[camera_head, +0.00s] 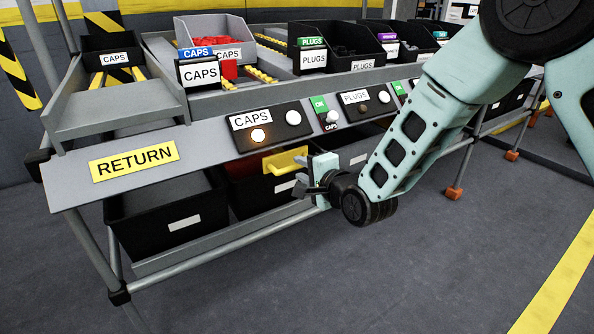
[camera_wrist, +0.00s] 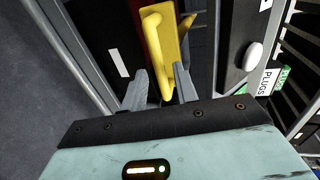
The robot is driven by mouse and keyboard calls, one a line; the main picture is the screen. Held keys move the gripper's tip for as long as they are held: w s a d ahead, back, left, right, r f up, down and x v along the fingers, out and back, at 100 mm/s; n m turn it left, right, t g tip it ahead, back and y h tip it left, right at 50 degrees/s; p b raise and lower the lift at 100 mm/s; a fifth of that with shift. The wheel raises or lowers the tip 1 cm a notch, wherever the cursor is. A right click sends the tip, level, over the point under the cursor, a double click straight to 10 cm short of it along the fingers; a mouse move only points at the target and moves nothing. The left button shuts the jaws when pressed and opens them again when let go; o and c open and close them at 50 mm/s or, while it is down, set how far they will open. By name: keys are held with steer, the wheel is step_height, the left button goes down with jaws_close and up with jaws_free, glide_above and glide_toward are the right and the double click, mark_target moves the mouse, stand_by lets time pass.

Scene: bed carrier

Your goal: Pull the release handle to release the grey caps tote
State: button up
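The yellow release handle (camera_head: 286,160) sticks out below the sloped front panel, under the CAPS label. In the wrist view the yellow handle (camera_wrist: 154,38) runs down between the two fingers of my gripper (camera_wrist: 159,72). The fingers stand apart, one on each side of it; whether either touches it is unclear. In the head view my gripper (camera_head: 303,187) is at the right end of the handle. The grey caps tote (camera_head: 212,27) sits on the upper shelf behind a blue CAPS tag, with red pieces near its front.
A black bin (camera_head: 165,212) stands on the lower rack under the yellow RETURN sign (camera_head: 134,161). A round light (camera_head: 258,135) glows orange on the CAPS panel (camera_head: 272,125). Black PLUGS bins (camera_head: 340,45) stand to the right. Floor in front is clear.

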mark_target(299, 167)
steer(key=shift+x, duration=1.5)
steer(key=shift+c, duration=0.3)
